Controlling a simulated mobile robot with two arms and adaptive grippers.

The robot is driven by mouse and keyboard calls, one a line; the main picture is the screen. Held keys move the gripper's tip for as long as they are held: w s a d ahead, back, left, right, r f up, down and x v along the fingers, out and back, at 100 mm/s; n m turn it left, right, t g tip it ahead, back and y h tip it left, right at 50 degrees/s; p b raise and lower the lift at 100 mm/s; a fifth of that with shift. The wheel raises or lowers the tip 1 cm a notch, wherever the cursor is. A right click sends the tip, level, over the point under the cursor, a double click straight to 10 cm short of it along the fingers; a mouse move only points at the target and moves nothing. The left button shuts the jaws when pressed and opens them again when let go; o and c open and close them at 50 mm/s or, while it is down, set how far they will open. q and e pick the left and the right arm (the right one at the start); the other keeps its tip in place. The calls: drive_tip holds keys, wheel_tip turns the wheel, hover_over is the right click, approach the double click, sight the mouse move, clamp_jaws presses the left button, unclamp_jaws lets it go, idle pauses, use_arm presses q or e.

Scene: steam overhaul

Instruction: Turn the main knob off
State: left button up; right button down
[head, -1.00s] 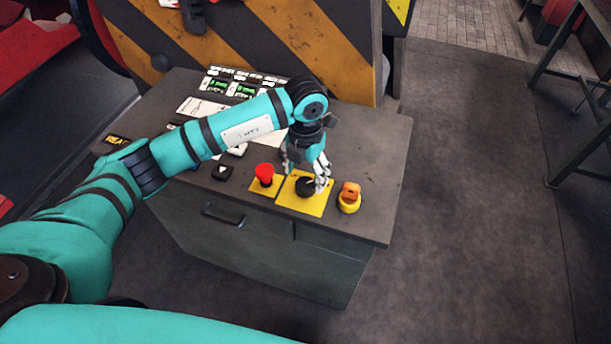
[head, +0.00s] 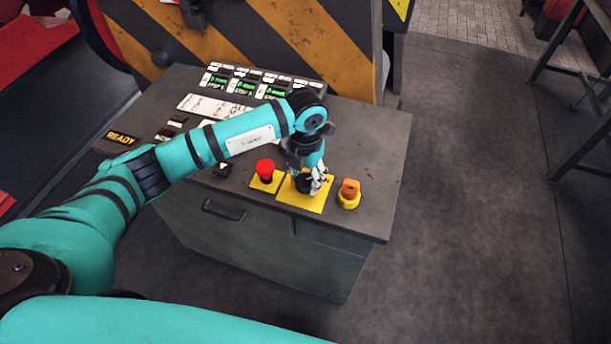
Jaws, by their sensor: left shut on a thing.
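A black knob (head: 302,187) sits on a yellow square plate (head: 308,205) near the front edge of the grey control desk. My left gripper (head: 315,187) points down over it, with its fingers closed in around the knob. The fingers hide part of the knob, so its pointer is not readable. My right gripper is not in view.
A red push button (head: 264,170) stands just left of the knob plate, and an orange switch on a yellow base (head: 348,202) just right. A green-lit label panel (head: 245,88) and a READY sign (head: 122,138) are farther back and left.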

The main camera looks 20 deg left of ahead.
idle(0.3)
use_arm(q)
drive_tip(key=n+b, duration=0.1)
drive_tip(key=n, duration=0.3)
drive_tip(key=n+b, duration=0.1)
drive_tip(key=n, duration=0.3)
drive_tip(key=shift+n, duration=0.3)
drive_tip(key=n+b, duration=0.1)
drive_tip(key=n, duration=0.8)
drive_tip(key=shift+a, duration=0.1)
drive_tip(key=shift+n, duration=0.3)
drive_tip(key=o, duration=1.1)
drive_tip(key=shift+o, duration=0.2)
